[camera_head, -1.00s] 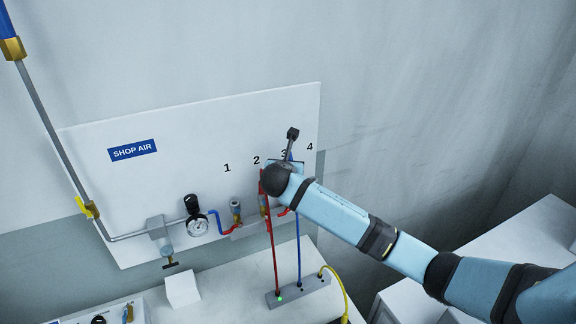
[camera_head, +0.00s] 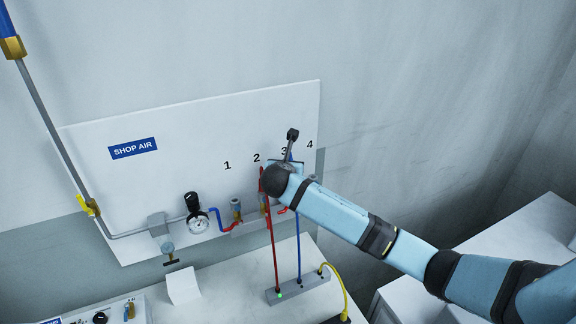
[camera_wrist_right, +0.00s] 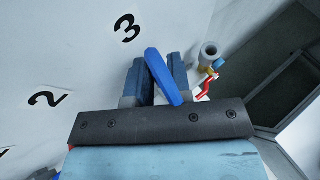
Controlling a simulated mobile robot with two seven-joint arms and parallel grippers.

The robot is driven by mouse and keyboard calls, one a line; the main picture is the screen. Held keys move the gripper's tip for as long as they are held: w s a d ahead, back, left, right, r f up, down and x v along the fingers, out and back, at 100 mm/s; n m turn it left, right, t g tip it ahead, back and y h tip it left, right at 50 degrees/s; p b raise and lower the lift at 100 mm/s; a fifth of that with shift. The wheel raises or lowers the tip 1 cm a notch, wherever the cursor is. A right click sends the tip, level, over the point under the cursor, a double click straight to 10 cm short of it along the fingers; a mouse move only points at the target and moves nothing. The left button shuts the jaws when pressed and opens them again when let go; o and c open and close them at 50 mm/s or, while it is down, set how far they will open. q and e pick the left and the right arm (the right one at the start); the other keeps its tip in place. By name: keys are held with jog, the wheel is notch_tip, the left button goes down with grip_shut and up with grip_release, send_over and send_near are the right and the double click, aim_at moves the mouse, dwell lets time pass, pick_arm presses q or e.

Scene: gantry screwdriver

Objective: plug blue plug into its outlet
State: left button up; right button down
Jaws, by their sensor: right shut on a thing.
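In the right wrist view, my right gripper (camera_wrist_right: 156,72) is shut on the blue plug (camera_wrist_right: 163,76), which sits tilted between the two blue-grey fingers. In the head view, my right gripper (camera_head: 286,160) is at the white panel near number 3, mostly hidden behind my wrist. The blue cable (camera_head: 299,240) hangs from there to a grey strip (camera_head: 285,293). The wrist view shows a grey outlet fitting (camera_wrist_right: 209,52) with a red handle to the right of the fingers. Whether the plug touches an outlet cannot be told. My left gripper is not in view.
The white panel (camera_head: 185,115) carries numbers 1 to 4, a gauge (camera_head: 197,223) and brass fittings (camera_head: 236,211). A red cable (camera_head: 271,240) hangs just left of my wrist. A yellow cable (camera_head: 341,280) loops right of the strip. A white block (camera_head: 184,285) stands on the bench.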

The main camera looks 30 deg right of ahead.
jog(key=shift+f, duration=1.15)
jog(key=c, duration=1)
grip_release()
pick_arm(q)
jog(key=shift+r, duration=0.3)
pick_arm(e)
jog(key=shift+d, duration=0.1)
jog(key=shift+r, duration=0.1)
jog(key=shift+s+a+r, duration=0.1)
jog(key=shift+s+a, duration=0.1)
jog(key=shift+a, duration=0.05)
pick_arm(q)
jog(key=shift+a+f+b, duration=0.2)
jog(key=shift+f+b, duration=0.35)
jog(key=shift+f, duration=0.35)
pick_arm(e)
jog(key=v, duration=1.3)
jog(key=shift+s, duration=0.2)
